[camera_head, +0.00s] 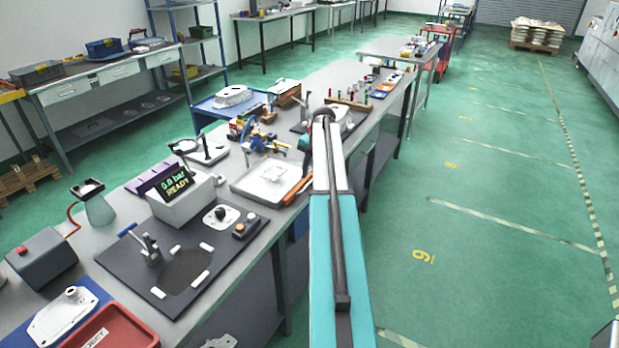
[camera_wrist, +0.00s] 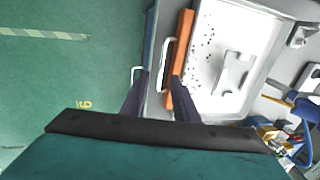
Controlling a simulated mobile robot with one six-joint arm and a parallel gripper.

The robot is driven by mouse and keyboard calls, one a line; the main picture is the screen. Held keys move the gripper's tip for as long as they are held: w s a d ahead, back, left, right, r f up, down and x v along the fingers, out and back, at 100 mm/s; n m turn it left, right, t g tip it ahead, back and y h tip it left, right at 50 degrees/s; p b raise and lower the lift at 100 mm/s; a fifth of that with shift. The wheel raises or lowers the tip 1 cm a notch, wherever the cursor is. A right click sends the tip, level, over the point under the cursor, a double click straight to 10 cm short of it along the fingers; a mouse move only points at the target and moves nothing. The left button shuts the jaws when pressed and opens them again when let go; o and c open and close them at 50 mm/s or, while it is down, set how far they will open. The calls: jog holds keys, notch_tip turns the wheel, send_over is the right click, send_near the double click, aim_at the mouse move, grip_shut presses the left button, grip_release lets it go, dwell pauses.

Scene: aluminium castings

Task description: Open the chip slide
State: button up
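An orange bar (camera_wrist: 181,50) runs along the tray's near side, by the right finger. A pale bar handle (camera_wrist: 165,62) shows beyond the gap between the fingers. I cannot tell which handle belongs to the chip slide. The tray also shows in the head view (camera_head: 262,188); my arm hides the gripper there.
A blue-and-yellow device (camera_head: 266,140) stands behind the tray. Green floor (camera_head: 480,220) is clear to the right.

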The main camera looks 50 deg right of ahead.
jog(key=shift+w+f, duration=0.2)
jog(key=shift+f, duration=0.9)
jog(key=shift+a, duration=0.1)
grip_shut()
dwell(0.6)
